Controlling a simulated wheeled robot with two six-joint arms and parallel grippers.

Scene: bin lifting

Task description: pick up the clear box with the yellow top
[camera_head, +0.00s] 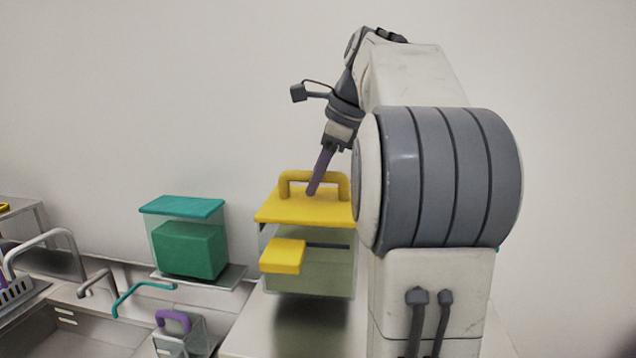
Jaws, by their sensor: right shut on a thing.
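The clear box (335,278) with the yellow top (275,211) is in the middle of the head view, upright, with a yellow arched handle (312,177) on its lid and a yellow block (283,256) at its front. My right gripper (313,188) reaches down from above with purple fingers and is shut on the yellow handle. A dark patch shows below the box on the counter; whether the box touches the surface I cannot tell. My right arm hides the box's right edge. My left gripper is not in view.
A clear box with a teal lid (182,206) and green contents stands on a grey shelf to the left. A smaller clear container (190,338) with a purple handle (174,320) is below it. Sinks and taps (45,240) lie at far left. A plain wall is behind.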

